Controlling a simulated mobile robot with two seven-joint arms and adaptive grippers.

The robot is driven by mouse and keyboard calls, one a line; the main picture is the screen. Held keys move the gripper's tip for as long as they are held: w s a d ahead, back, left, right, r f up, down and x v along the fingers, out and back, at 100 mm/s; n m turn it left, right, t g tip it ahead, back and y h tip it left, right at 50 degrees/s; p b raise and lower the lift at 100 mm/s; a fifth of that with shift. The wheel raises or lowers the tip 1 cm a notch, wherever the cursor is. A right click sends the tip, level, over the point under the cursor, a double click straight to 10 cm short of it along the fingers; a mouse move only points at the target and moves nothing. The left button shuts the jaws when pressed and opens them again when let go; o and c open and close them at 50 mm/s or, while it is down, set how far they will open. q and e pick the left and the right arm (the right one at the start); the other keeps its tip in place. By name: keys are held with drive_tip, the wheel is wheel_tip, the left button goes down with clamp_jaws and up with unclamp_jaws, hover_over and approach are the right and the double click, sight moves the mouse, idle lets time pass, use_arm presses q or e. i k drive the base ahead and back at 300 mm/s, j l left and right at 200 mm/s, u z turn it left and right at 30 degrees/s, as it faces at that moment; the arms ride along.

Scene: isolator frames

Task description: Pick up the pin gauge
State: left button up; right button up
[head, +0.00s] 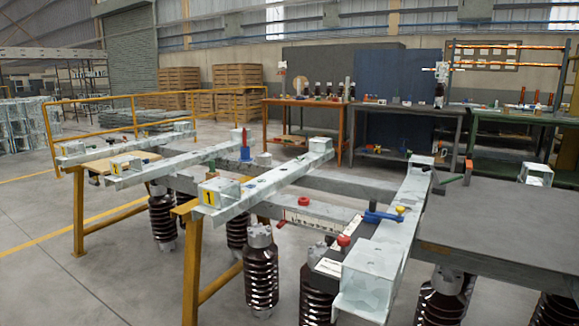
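I cannot tell for certain which item is the pin gauge. A blue tool (383,216) with a yellow knob (400,210) lies on the right-hand beam (394,240). A thin green rod (454,180) lies near the grey table's far left corner, beside an upright orange-topped piece (468,172). Neither of my grippers is in view.
Yellow trestles (192,265) carry the beams, and brown ribbed insulators (261,275) stand beneath. A bare grey table (500,228) is at the right. Red knobs (303,201) sit along a labelled crossbar. An orange workbench (305,103) and yellow railing (120,98) stand behind. Open floor lies at left.

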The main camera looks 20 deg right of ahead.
sight(212, 163)
drive_tip(key=i+j+z, duration=0.1)
drive_tip(key=z, duration=0.4)
drive_tip(key=j+z, duration=0.2)
drive_tip(key=z, duration=0.3)
drive_tip(key=j+z, duration=0.2)
drive_tip(key=z, duration=0.25)
drive_tip(key=j+z, duration=0.3)
drive_tip(key=j, duration=0.25)
drive_tip(key=j+z, duration=0.25)
drive_tip(key=j, duration=0.3)
drive_tip(key=j+z, duration=0.1)
drive_tip(key=j, duration=0.3)
drive_tip(key=k+j, duration=0.15)
drive_tip(key=j, duration=0.2)
drive_tip(key=k+j+z, duration=0.15)
drive_tip(key=j, duration=0.2)
drive_tip(key=i, duration=0.05)
